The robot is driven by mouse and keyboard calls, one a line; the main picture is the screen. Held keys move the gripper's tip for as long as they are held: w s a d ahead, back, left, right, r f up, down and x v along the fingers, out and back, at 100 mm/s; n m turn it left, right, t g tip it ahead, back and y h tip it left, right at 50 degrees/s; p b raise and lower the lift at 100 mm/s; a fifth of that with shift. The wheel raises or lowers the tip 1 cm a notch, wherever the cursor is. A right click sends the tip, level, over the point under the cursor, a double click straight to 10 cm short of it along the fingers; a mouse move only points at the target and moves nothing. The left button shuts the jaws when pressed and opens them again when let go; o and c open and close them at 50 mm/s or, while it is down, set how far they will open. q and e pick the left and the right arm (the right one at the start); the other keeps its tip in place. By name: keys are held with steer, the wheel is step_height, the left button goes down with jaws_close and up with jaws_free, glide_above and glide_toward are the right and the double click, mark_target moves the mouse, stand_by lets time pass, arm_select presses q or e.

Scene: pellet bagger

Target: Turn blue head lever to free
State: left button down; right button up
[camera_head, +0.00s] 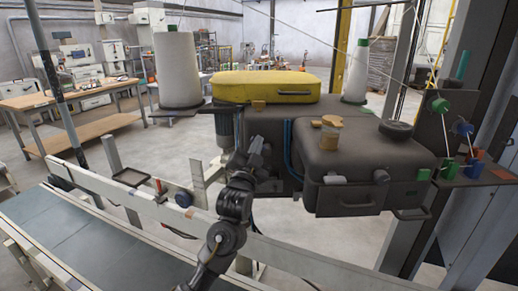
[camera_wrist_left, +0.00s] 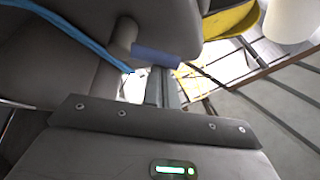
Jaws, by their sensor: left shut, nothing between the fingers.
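The blue lever (camera_wrist_left: 155,57) shows in the left wrist view as a short blue bar on a rounded grey boss, on the underside of the dark machine head (camera_wrist_left: 85,45). In the head view I cannot make the lever out; my left gripper covers that area. My left gripper (camera_head: 260,147) is shut and empty in front of the machine head. In the left wrist view its closed fingers (camera_wrist_left: 162,84) point at the lever, with their tips right at its lower edge. I cannot tell whether they touch it. My right gripper is not in view.
A yellow cover (camera_head: 265,87) tops the head, between two white thread cones (camera_head: 177,70). A dark boxy housing (camera_head: 350,160) stands to the right. Blue hoses (camera_head: 288,150) hang close to my left gripper. A white rail (camera_head: 130,202) and conveyor (camera_head: 75,235) run below.

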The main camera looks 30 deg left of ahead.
arm_select(q)
steer(key=shift+s+a+f+n+y+b, duration=0.15)
steer(key=shift+f+n+y+b, duration=0.1)
steer(key=shift+n+y, duration=0.5)
steer(key=shift+a+f+n+y+b, duration=0.2)
steer(key=shift+n+y, duration=0.2)
steer(key=shift+n, duration=0.65)
steer(key=shift+s+a+f+n+y+b, duration=0.15)
steer(key=shift+n+y+b, duration=0.1)
steer(key=shift+n+y, duration=0.5)
steer(key=shift+n, duration=0.35)
step_height(320, 180, up, 5)
steer(key=d+p, duration=0.2)
steer(key=p, duration=0.3)
steer(key=b+v, duration=0.4)
steer(key=v, duration=0.6)
steer(key=shift+a+f, duration=0.3)
steer(key=shift+f, duration=0.25)
steer(key=shift+s, duration=0.1)
